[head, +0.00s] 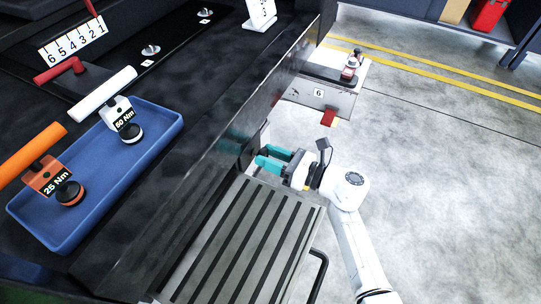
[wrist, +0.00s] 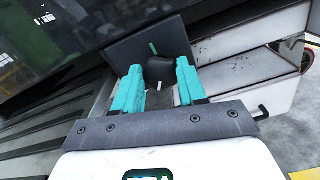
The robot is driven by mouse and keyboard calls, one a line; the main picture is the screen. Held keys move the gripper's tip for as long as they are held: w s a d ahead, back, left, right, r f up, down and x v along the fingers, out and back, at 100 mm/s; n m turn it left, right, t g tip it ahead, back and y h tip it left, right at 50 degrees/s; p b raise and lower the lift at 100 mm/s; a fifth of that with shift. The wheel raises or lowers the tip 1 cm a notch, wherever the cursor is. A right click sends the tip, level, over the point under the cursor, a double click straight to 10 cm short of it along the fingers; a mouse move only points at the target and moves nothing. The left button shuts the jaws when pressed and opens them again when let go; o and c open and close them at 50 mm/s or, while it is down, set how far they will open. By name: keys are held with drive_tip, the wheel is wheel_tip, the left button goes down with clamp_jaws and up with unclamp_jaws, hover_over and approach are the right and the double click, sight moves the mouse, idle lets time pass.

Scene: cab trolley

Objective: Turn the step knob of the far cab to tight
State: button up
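My gripper (head: 268,158) has two teal fingers, spread apart, reaching left into the gap beside the dark cab side. In the wrist view my gripper (wrist: 159,68) is open, pointing at a dark rounded knob (wrist: 169,68) on a dark plate (wrist: 140,42). The knob shows between the fingertips, nearer the right one; I cannot tell whether they touch it. A green mark (wrist: 153,48) is on the plate above the knob, and a short pale mark shows below it. The knob is hidden in the head view.
A slatted step (head: 235,245) lies just below my gripper. A blue tray (head: 90,215) holds two torque tools at left. Open floor (head: 430,170) lies right.

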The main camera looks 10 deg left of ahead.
drive_tip(key=c, duration=0.5)
